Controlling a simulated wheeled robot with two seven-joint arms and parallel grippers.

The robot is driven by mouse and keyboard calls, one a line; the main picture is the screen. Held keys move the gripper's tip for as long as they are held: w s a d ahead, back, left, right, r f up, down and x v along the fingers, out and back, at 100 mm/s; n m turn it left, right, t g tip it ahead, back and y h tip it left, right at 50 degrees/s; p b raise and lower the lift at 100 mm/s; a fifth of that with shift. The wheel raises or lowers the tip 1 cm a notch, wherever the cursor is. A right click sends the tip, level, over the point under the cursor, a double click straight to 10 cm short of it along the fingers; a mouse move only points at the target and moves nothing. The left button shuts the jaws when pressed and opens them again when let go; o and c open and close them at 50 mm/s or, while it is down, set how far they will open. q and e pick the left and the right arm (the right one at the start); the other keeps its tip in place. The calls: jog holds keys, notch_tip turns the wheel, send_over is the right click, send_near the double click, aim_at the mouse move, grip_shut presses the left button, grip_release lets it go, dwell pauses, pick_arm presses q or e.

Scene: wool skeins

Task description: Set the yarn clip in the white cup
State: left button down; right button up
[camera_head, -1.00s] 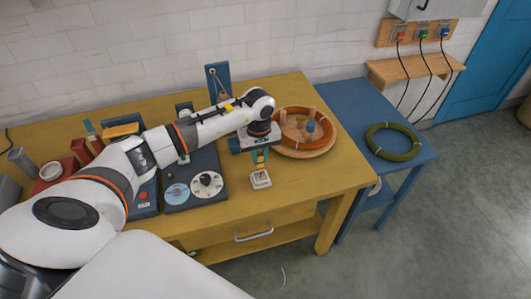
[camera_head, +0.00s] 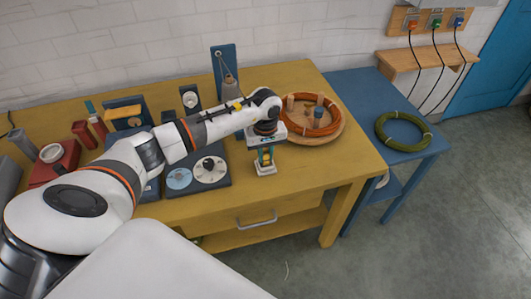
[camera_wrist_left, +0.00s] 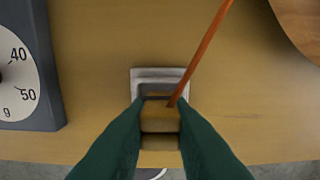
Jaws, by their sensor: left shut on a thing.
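The white cup (camera_head: 265,171) is small and square and stands near the front edge of the yellow table. It also shows in the wrist view (camera_wrist_left: 158,74), partly hidden behind what I hold. My left gripper (camera_head: 266,153) points down over the cup. Its dark green fingers are shut on the yarn clip (camera_wrist_left: 160,119), a small wooden block with an orange strand (camera_wrist_left: 204,52) running up and right from it. The clip overlaps the cup in view; I cannot tell whether its lower end is inside the rim. My right gripper is not in view.
A round wooden board (camera_head: 333,133) with pegs and an orange coil lies right of the gripper. A dial scale (camera_head: 222,176) stands close on the left. A blue side table (camera_head: 349,90) carries a green coil (camera_head: 403,131).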

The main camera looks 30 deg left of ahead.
aim_at(266, 152)
pick_arm(q)
jog(key=c, duration=1.2)
grip_release()
notch_tip(266, 152, up, 12)
jog(key=b, duration=0.1)
